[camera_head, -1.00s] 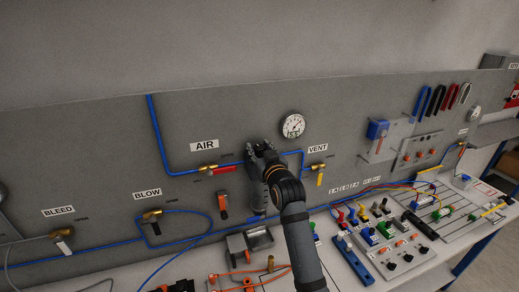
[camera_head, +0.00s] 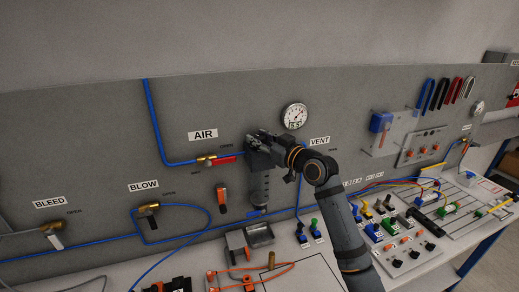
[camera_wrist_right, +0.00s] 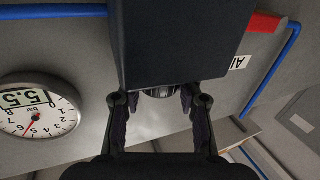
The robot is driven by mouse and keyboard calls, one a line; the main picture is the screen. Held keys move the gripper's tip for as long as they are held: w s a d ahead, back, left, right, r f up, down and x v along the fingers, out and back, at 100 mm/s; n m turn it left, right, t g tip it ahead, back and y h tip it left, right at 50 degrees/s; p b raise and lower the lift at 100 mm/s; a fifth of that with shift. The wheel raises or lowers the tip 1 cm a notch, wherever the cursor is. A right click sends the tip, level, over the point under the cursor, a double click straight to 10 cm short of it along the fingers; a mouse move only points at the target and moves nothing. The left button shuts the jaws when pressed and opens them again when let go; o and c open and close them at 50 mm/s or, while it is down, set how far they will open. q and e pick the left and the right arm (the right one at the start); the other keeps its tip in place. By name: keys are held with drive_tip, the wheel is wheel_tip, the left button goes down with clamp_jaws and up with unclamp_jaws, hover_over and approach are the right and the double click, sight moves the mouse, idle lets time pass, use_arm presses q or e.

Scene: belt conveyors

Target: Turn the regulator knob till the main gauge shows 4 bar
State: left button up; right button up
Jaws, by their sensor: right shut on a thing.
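The main gauge (camera_head: 295,115) is a round white dial on the grey panel, right of the AIR label. In the wrist view the gauge (camera_wrist_right: 38,120) appears upside down, with a red needle and a digital display reading about 5.5 bar. The regulator (camera_head: 261,188) hangs on the panel below and left of the gauge. My right gripper (camera_head: 256,143) is at its top. In the wrist view my right gripper's fingers (camera_wrist_right: 160,97) are shut around the ribbed knob (camera_wrist_right: 160,91), which is partly hidden beneath the dark regulator body (camera_wrist_right: 180,40). My left gripper is not in view.
The AIR valve with its red handle (camera_head: 222,160) is close left of my gripper. The VENT label (camera_head: 320,141) is just right, with its valve behind my arm. The BLOW valve (camera_head: 147,210) is farther left.

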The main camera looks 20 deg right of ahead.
drive_tip(key=n+g+y+b, duration=0.2)
drive_tip(key=y+b, duration=0.1)
drive_tip(key=n+g+y+b, duration=0.1)
drive_tip(key=n+y+b, duration=0.1)
drive_tip(key=b, duration=0.2)
drive_tip(key=shift+d+f+g+y, duration=0.15)
drive_tip(key=shift+f+g+y, duration=0.05)
drive_tip(key=shift+g+y, duration=0.2)
drive_tip(key=shift+r+n+g+y+b, duration=0.15)
drive_tip(key=shift+n+g+y+b, duration=0.5)
drive_tip(key=shift+n+g, duration=0.2)
drive_tip(key=shift+r+n+g+y+b, duration=0.1)
drive_tip(key=shift+n+g+y+b, duration=0.6)
drive_tip(key=shift+g, duration=0.25)
drive_tip(key=o, duration=1.2)
